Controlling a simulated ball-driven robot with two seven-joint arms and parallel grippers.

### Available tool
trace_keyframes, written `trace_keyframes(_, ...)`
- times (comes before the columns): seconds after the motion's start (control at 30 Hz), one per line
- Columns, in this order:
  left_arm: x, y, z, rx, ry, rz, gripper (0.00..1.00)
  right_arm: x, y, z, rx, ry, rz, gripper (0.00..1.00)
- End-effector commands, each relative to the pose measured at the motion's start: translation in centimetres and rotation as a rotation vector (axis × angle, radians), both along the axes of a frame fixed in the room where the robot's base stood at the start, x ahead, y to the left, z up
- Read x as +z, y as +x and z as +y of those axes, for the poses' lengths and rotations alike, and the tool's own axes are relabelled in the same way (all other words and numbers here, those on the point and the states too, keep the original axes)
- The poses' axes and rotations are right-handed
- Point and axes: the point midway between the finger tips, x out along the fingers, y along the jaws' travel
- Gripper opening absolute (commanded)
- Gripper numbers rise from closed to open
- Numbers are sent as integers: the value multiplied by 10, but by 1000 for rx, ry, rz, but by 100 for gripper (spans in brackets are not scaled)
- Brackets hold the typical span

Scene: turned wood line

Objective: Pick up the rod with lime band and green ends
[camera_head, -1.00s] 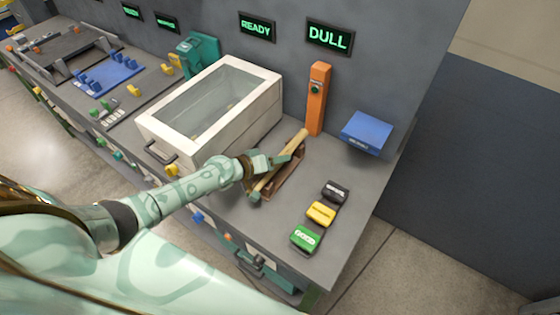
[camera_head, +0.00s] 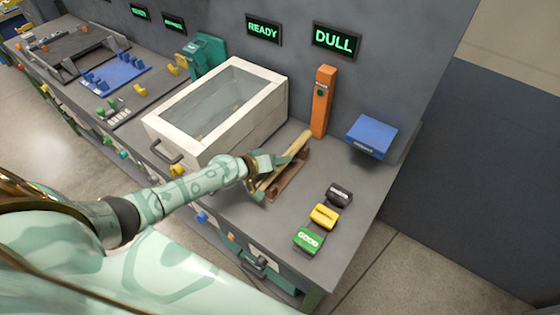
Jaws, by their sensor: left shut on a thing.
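A pale wooden rod (camera_head: 298,146) lies at a slant over a brown cradle (camera_head: 291,179) on the grey bench, just right of the white box. My left gripper (camera_head: 272,172) is shut on the rod near its middle, and its fingers hide part of it. The lime band cannot be made out, and the colour of the ends is too small to tell. Whether the rod is clear of the cradle cannot be told. My right gripper is not in view.
A white glass-topped box (camera_head: 215,108) stands left of the rod. An orange post (camera_head: 322,101) and a blue box (camera_head: 371,137) stand behind. Black, yellow (camera_head: 324,216) and green blocks line the bench's right front. Bare bench lies between the cradle and these blocks.

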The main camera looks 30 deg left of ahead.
Motion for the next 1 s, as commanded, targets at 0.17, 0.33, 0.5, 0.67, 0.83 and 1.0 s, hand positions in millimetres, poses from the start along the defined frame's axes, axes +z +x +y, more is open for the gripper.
trace_keyframes(0.17,39,-8,2,-1,3,-4,3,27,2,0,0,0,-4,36)
trace_keyframes(0.33,88,-46,8,-3,3,-3,3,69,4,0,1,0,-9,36)
trace_keyframes(0.5,104,-91,15,-3,0,0,3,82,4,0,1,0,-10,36)
trace_keyframes(0.67,116,-121,20,-1,-3,-1,3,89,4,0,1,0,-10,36)
trace_keyframes(0.83,121,-135,23,-1,-2,-2,3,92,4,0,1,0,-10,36)
trace_keyframes(1.0,122,-137,23,2,-3,-5,3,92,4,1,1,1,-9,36)
